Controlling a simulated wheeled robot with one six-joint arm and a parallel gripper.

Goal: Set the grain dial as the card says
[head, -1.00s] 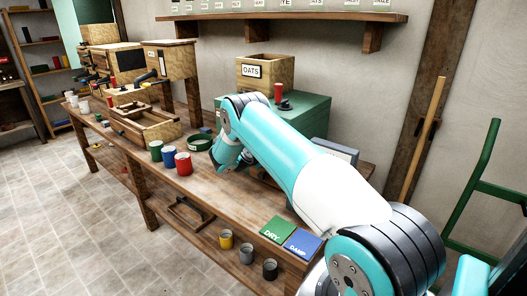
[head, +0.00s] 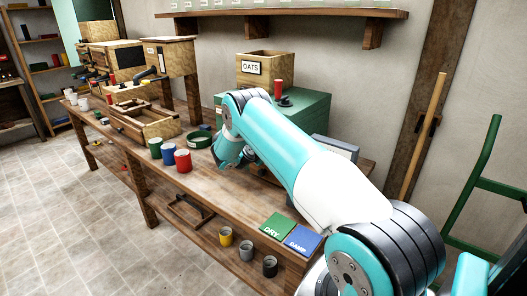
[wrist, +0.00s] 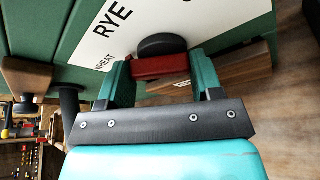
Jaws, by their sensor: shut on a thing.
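The grain dial (wrist: 160,66) shows in the wrist view as a red bar with a round black hub, in front of a white plate (wrist: 245,18) lettered RYE and WHEAT. Another word at the plate's top edge is cut off. My gripper (wrist: 162,76) is shut on the red bar, one green finger at each end. In the head view, the green mill (head: 308,108) carries a wooden hopper (head: 280,68) marked OATS. My arm hides the dial and most of my gripper there. I cannot read a setting card in these frames.
Green, blue and red cups (head: 168,153) and a round green dish (head: 199,140) stand on the bench left of my arm. Green DRY (head: 276,226) and blue DAMP (head: 302,240) panels lie at its front right. Wooden trays and other machines line the far left.

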